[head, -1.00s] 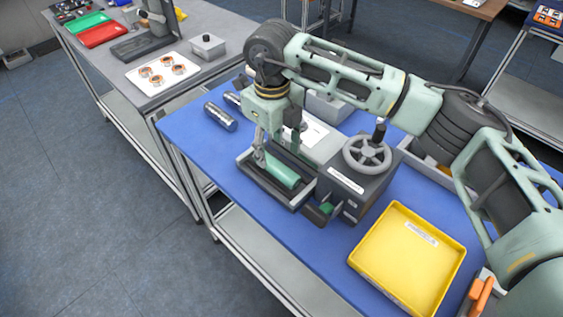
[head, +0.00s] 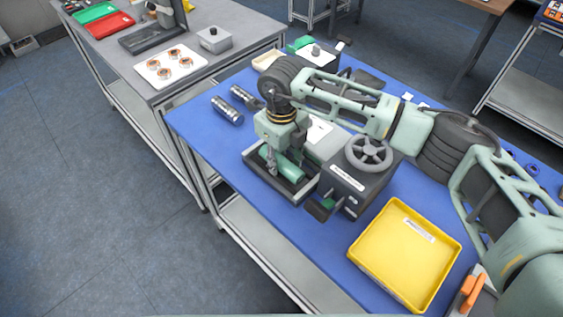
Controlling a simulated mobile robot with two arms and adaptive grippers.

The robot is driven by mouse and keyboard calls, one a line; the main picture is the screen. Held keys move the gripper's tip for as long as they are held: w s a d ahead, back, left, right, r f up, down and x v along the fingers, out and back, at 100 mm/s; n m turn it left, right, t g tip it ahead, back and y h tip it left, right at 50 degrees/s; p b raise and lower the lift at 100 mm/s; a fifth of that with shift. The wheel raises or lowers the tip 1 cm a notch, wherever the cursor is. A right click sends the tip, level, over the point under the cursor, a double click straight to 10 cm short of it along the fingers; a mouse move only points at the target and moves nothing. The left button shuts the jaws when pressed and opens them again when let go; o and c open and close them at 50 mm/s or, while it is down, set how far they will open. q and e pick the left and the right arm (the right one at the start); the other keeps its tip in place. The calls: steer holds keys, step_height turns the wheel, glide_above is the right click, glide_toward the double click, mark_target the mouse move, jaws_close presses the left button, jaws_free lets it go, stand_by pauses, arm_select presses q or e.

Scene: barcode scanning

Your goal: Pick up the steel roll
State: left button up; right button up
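Two shiny steel rolls lie on the blue table left of the machine: the front steel roll (head: 227,110) and another steel roll (head: 245,97) just behind it, partly hidden by my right arm. A green roll (head: 288,168) lies in the dark open tray (head: 297,194) of the machine. My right gripper (head: 284,158) points down at the green roll, to the right of and apart from the steel rolls. Its fingers are small and partly hidden, so I cannot tell whether they hold the green roll. My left gripper is not in view.
The grey machine (head: 347,190) with a handwheel (head: 369,152) stands right of the tray. A yellow tray (head: 405,255) is at the front right of the blue table (head: 200,137). A grey bench (head: 222,62) with parts stands at the back left.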

jaws_close()
steer(key=shift+r, duration=0.1)
